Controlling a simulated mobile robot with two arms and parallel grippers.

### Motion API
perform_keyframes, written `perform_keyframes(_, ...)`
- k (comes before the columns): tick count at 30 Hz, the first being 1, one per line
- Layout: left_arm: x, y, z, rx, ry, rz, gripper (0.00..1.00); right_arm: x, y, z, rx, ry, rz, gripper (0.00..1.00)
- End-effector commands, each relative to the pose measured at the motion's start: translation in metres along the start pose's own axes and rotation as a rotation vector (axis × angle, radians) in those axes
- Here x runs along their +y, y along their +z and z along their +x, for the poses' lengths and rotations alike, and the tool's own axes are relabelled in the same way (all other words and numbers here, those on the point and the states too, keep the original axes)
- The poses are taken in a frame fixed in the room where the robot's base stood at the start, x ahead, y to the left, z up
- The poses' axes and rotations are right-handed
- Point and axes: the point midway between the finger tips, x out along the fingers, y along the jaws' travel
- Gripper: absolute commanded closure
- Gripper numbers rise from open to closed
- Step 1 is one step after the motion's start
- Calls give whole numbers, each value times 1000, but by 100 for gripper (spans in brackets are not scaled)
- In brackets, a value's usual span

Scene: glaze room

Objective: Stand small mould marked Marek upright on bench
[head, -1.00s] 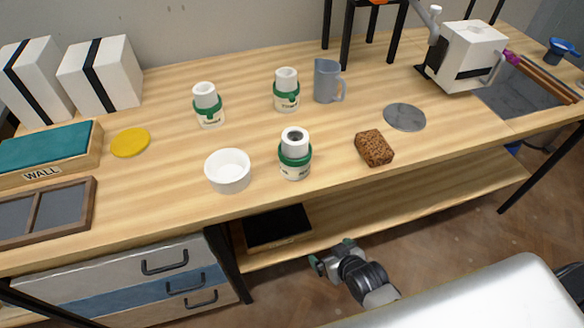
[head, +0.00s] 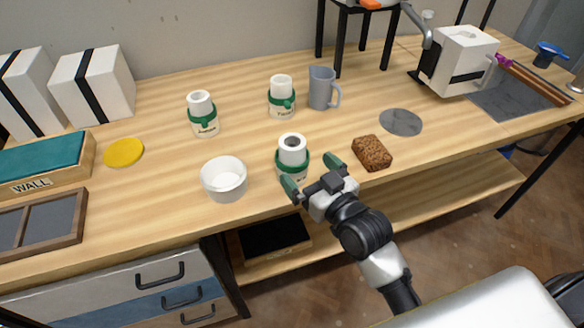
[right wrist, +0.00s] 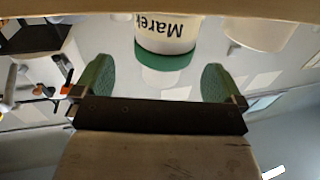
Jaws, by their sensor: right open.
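The front mould (head: 292,150) stands on the bench with its white, hollow-topped neck up, a green band around it and a pale body below. In the right wrist view, which is upside down, the mould (right wrist: 166,36) shows the name Marek. My right gripper (head: 312,175) is open and empty at the bench's front edge. Its green fingertips lie close to the mould's near side, apart from each other; in the wrist view the mould lies beyond the gap between them (right wrist: 156,85). The head view partly hides the mould's lower body behind a fingertip. My left gripper is not in view.
Two similar moulds stand behind, one left (head: 203,122) and one middle (head: 282,104). A white bowl (head: 224,185) stands close left of the front mould, a brown sponge (head: 372,153) to its right. A grey jug (head: 321,88) and grey disc (head: 401,122) are farther back. Bench is clear between them.

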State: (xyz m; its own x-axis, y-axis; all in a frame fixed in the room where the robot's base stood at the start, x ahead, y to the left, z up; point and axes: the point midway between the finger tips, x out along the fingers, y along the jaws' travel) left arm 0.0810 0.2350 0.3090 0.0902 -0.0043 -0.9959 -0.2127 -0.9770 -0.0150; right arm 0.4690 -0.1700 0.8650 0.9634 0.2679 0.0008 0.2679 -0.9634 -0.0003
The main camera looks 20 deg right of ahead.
Motion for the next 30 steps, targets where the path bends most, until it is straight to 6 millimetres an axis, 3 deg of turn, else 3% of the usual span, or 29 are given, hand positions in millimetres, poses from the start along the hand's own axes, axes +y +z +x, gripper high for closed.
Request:
perform_keyframes(12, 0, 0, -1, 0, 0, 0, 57, -5, 0, 49, -1, 0, 0, 0)
perform_keyframes(21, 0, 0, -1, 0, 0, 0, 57, -5, 1, 56, -3, -1, 0, 0)
perform_keyframes(23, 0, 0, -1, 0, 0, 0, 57, -5, 1, 56, -3, -1, 0, 6)
perform_keyframes(30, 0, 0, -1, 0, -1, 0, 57, -5, 0, 56, -2, 0, 0, 43)
